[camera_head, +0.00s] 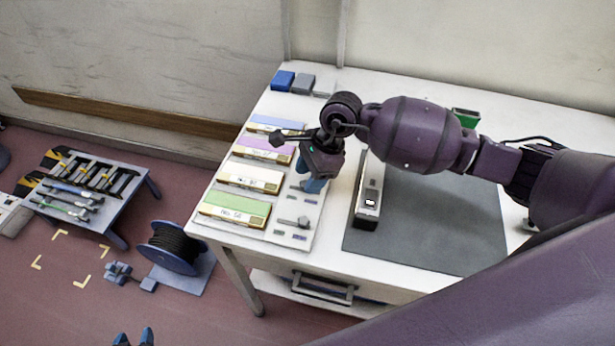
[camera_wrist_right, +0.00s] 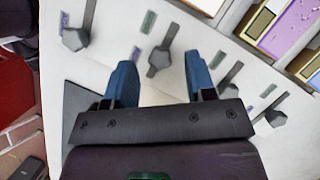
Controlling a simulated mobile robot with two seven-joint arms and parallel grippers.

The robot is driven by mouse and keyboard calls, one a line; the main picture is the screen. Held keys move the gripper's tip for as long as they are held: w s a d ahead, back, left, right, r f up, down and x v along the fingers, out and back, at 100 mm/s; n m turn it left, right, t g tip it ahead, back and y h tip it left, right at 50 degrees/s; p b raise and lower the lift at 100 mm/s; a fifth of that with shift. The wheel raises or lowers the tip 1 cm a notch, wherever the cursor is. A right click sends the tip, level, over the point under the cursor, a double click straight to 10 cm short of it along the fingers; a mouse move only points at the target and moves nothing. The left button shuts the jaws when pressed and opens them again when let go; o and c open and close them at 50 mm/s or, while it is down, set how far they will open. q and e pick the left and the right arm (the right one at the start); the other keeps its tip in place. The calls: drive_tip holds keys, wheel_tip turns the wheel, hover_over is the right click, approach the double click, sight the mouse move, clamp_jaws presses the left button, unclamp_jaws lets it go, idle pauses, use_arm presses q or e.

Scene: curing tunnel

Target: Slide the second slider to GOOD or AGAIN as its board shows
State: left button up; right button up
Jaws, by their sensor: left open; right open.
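A white slider panel (camera_head: 310,205) lies on the table beside a row of boards: green (camera_head: 233,207), white (camera_head: 250,178), purple (camera_head: 264,149) and blue (camera_head: 275,124). Their print is too small to read. My right gripper (camera_head: 313,185) is open over the panel, hiding some sliders. In the right wrist view, its blue fingers (camera_wrist_right: 160,80) are apart, with a grey slider knob (camera_wrist_right: 160,60) between and ahead of them; contact cannot be told. Other knobs show at left (camera_wrist_right: 75,38) and right (camera_wrist_right: 228,80). Small green and purple tags flank the slots. My left gripper (camera_head: 133,338) is open at the bottom edge.
A long grey-white device (camera_head: 368,195) stands on a dark mat (camera_head: 425,225) right of the panel. Blue and grey blocks (camera_head: 283,80) sit at the back corner. A tool rack (camera_head: 85,185) and cable spool (camera_head: 172,248) stand on the floor at left.

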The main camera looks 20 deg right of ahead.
drive_tip(key=shift+a+f, duration=0.25)
drive_tip(key=shift+f, duration=0.3)
clamp_jaws()
